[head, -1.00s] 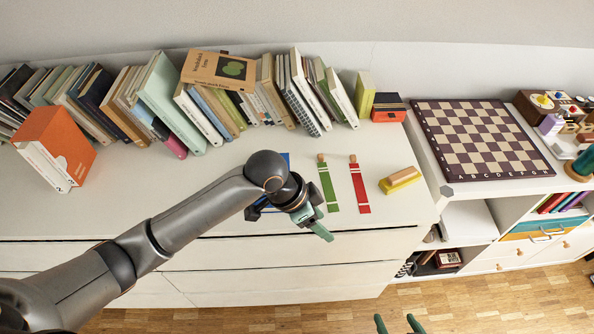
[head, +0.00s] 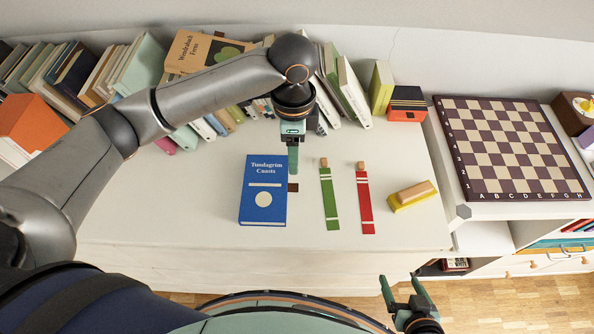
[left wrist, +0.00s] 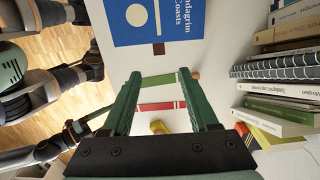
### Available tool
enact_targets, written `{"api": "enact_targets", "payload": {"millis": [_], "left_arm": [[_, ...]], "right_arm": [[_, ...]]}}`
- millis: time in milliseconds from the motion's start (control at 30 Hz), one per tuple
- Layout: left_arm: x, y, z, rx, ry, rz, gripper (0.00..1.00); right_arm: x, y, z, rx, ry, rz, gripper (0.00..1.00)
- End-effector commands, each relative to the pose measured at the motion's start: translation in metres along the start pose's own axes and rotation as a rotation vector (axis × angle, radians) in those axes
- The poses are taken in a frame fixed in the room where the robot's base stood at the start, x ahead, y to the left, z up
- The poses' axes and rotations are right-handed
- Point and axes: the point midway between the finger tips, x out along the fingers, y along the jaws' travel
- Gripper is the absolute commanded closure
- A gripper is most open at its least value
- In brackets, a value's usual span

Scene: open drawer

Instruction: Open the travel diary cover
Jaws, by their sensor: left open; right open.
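The travel diary appears to be the closed blue book (head: 263,190) titled "Tundagrim Coasts", lying flat on the white top. A small brown tab (head: 293,187) shows at its right edge. The book (left wrist: 140,20) is also at the top of the left wrist view, partly cut off. My left gripper (head: 292,160) is beyond the book's upper right corner, pointing down, apart from it. In the left wrist view its fingers (left wrist: 159,78) are spread with nothing held. My right gripper (head: 406,290) is open and empty, off the front edge, low and right.
A green strip (head: 330,198), a red strip (head: 365,200) and a yellow-and-wood block (head: 412,196) lie right of the book. Leaning books (head: 350,92) line the back. A chessboard (head: 510,150) is at the right. The top left of the diary looks mostly clear.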

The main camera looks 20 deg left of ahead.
Motion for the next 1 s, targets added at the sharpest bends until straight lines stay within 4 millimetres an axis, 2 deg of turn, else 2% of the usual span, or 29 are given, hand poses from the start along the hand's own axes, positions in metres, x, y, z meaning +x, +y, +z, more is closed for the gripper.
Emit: {"api": "enact_targets", "payload": {"millis": [100, 300, 500, 700, 1000], "left_arm": [[0.024, 0.001, 0.001, -0.001, -0.003, 0.004, 0.40], [0.066, 0.001, 0.001, -0.001, -0.002, 0.002, 0.40], [0.097, 0.000, 0.000, 0.000, -0.001, 0.000, 0.40], [0.110, 0.000, 0.000, 0.000, 0.000, -0.001, 0.40], [0.111, 0.000, 0.000, 0.001, 0.001, -0.001, 0.42]], "right_arm": [[0.000, -0.001, 0.008, 0.002, -0.012, -0.001, 0.18], [0.002, -0.001, 0.011, 0.002, -0.012, -0.001, 0.18], [0.004, 0.000, 0.011, 0.002, -0.010, -0.001, 0.18], [0.005, 0.000, 0.010, 0.001, -0.007, -0.001, 0.18], [0.005, 0.000, 0.010, 0.001, -0.007, -0.001, 0.18]]}}
